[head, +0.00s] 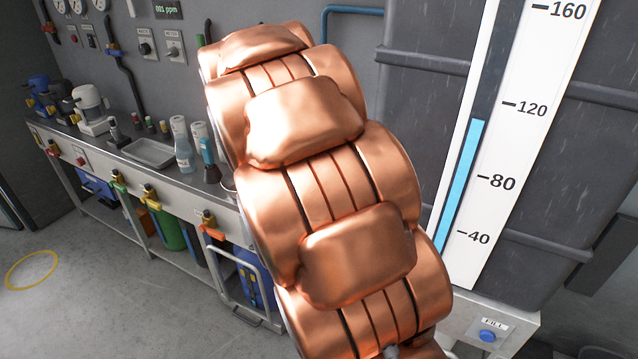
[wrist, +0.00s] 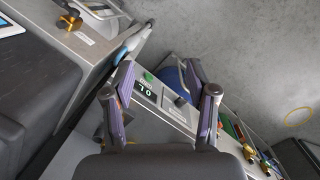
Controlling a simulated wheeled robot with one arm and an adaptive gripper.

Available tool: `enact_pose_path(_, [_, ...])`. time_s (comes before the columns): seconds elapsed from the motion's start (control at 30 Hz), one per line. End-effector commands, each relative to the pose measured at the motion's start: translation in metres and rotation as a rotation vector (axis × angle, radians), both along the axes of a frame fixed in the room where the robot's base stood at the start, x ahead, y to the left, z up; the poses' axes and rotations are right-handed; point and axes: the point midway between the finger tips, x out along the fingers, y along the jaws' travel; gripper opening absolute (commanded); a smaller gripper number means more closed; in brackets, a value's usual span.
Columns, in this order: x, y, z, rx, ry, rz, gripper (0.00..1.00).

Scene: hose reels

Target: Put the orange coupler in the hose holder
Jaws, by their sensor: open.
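My gripper (wrist: 160,72) is open in the wrist view, its two fingers apart with nothing held between them. It points down over a grey panel edge and the floor. In the head view, an orange fitting (head: 210,229), which looks like the orange coupler, hangs at the bench front just left of my copper arm. My gripper is not visible in that view. I cannot pick out the hose holder for certain; part of the bench is hidden behind my arm.
A bench (head: 150,180) with bottles and a tray runs along the wall, with green (head: 118,182) and yellow (head: 150,193) fittings on its front. A large grey tank (head: 420,75) with a level gauge stands right. Floor at left is clear.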

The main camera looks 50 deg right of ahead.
Motion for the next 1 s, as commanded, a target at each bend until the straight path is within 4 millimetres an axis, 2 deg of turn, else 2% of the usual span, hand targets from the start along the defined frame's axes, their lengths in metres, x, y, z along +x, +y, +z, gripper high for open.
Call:
enact_pose_path(0.03, [0.013, -0.017, 0.010, -0.006, -0.003, -0.034, 0.57])
enact_pose_path(0.27, [0.058, -0.083, 0.022, -0.021, -0.013, -0.151, 0.57])
enact_pose_path(0.5, [0.094, -0.154, 0.022, -0.020, -0.032, -0.249, 0.57])
enact_pose_path(0.63, [0.108, -0.190, 0.018, -0.010, -0.045, -0.292, 0.57])
enact_pose_path(0.8, [0.118, -0.224, 0.010, 0.010, -0.061, -0.331, 0.57])
enact_pose_path(1.0, [0.124, -0.242, 0.004, 0.023, -0.074, -0.350, 0.57])
